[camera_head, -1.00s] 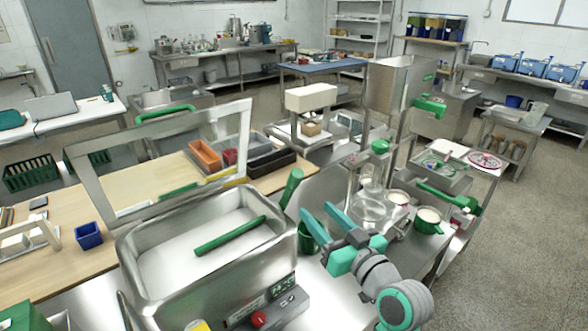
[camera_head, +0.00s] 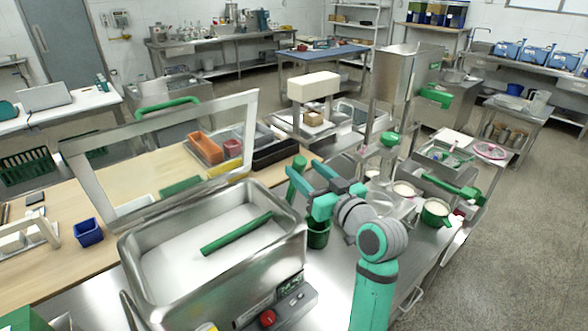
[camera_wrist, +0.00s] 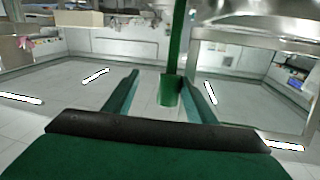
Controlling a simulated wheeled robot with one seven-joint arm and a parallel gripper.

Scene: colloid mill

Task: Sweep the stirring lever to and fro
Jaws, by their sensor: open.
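A green upright lever (camera_head: 296,178), which I take for the stirring lever, stands at the right rear corner of the steel basin (camera_head: 135,262). My gripper (camera_head: 302,166) is open, its teal fingers reaching left to the lever's upper part. In the wrist view a green shaft with a thicker green end (camera_wrist: 169,91) shows between my open fingers (camera_wrist: 165,85). Whether the fingers touch it, I cannot tell. A green bar (camera_head: 237,233) lies slanted in the basin over a white surface.
A green cup (camera_head: 318,236) stands below my gripper. A framed lid (camera_head: 85,185) is raised behind the basin. Steel mill parts and a green-handled pan (camera_head: 434,214) stand to the right. A blue box (camera_head: 88,232) sits on the wooden bench at left. Floor at far right is clear.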

